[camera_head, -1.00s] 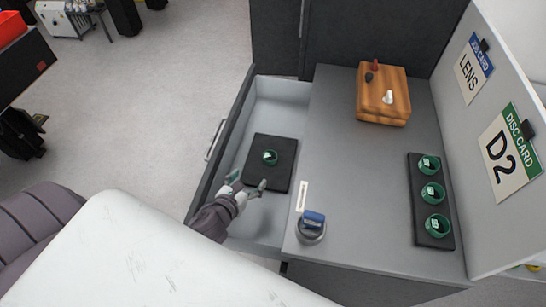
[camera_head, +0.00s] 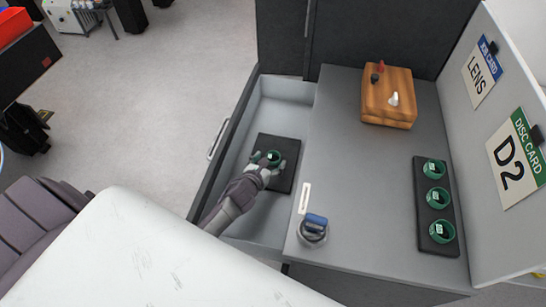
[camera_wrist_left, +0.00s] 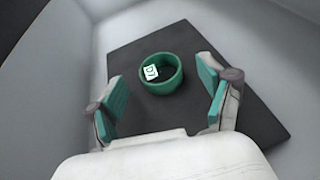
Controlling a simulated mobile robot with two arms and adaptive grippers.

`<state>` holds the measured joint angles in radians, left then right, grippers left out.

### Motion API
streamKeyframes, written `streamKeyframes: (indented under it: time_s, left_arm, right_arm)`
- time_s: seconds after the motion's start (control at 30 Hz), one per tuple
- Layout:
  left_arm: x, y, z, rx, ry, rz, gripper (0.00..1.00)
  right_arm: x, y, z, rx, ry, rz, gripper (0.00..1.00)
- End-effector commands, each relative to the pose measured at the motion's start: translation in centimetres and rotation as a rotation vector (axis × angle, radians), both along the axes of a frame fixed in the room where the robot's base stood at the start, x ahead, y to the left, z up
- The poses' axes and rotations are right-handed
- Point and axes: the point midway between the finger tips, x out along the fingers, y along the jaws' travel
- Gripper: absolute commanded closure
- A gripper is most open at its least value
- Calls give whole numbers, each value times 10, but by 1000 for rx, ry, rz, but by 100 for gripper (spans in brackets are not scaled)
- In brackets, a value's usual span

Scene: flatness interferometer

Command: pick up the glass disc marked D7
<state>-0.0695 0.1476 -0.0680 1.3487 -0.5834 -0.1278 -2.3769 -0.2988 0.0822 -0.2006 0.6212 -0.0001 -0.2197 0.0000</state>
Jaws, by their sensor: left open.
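A green ring-shaped holder with a white label inside, a disc (camera_head: 273,157), stands on a black mat (camera_head: 285,181) in the open drawer. In the left wrist view the same disc (camera_wrist_left: 161,80) lies just beyond and between my fingertips; its label is too small to read surely. My left gripper (camera_head: 268,168) is open, with its green-padded fingers (camera_wrist_left: 163,98) apart on either side of the disc's near edge. Several similar green discs, among them the middle one (camera_head: 436,197), stand on a black strip (camera_head: 422,220) at the right. My right gripper is not in view.
The drawer (camera_head: 290,93) has raised walls around the mat. A wooden block with small knobs (camera_head: 388,103) stands at the back of the grey worktop (camera_head: 365,190). A blue-topped round instrument (camera_head: 313,229) stands near the front. A card reading D2 (camera_head: 513,162) hangs on the right panel.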

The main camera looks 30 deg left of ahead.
Motion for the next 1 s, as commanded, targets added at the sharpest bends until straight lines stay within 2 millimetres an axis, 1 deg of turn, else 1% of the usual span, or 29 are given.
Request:
streamKeyframes:
  time_s: [0.03,0.13,0.37,0.4,0.77,0.8,1.0]
  left_arm:
    - [7,1,-3,-1,0,2,20]
    - [14,1,-6,0,0,0,20]
    - [15,1,-7,1,0,0,20]
    - [15,1,-7,1,0,0,21]
    - [15,1,-7,1,0,0,81]
    - [15,1,-6,1,0,-1,84]
    - [15,1,-6,1,0,0,84]
  right_arm:
    - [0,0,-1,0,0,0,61]
    - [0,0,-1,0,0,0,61]
    - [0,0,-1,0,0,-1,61]
    - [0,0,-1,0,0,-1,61]
    - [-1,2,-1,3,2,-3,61]
    - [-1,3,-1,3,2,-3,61]
    - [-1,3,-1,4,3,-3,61]
